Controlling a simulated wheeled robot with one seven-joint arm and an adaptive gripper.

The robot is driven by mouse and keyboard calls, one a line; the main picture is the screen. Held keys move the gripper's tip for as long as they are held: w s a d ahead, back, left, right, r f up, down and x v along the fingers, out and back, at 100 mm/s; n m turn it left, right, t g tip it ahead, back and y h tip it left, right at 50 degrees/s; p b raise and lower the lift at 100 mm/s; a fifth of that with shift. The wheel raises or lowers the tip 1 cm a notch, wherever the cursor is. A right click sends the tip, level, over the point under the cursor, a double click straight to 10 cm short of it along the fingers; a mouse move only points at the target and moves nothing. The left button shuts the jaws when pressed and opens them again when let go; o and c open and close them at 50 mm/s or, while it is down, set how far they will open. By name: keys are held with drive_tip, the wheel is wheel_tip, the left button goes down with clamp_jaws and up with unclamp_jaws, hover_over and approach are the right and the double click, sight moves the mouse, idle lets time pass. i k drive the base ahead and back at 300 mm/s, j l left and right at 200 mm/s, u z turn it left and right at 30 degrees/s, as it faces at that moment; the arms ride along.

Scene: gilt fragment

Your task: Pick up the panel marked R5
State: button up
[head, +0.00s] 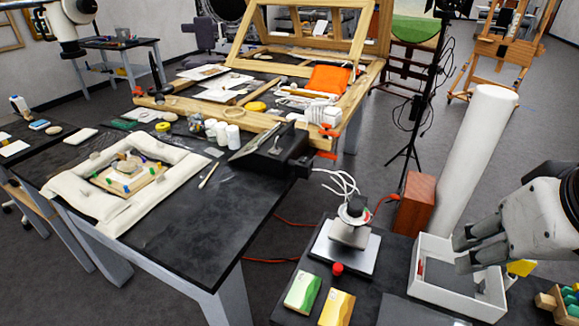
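I cannot read an R5 mark on anything in the head view. A small ornate panel (117,182) with coloured bits on it lies inside a white padded surround on the left dark table. A green-and-white card or panel (302,292) and a yellow one (337,308) lie flat at the front of the near dark table. My gripper (461,252) is at the right, over a white open box (455,292). Its two grey fingers are apart, and I see nothing between them. The fingers hide part of the box's inside, where a dark grey surface shows.
A tall white roll (468,155) and a reddish-brown block (415,203) stand behind. A wooden crate (562,305) sits at far right.

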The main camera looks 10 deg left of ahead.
sight(302, 298)
drive_tip(key=u, duration=0.65)
drive_tip(key=j+u, duration=0.2)
drive_tip(key=j, duration=0.35)
drive_tip(key=i+j+u, duration=0.2)
drive_tip(key=j, duration=0.35)
drive_tip(key=k, duration=0.1)
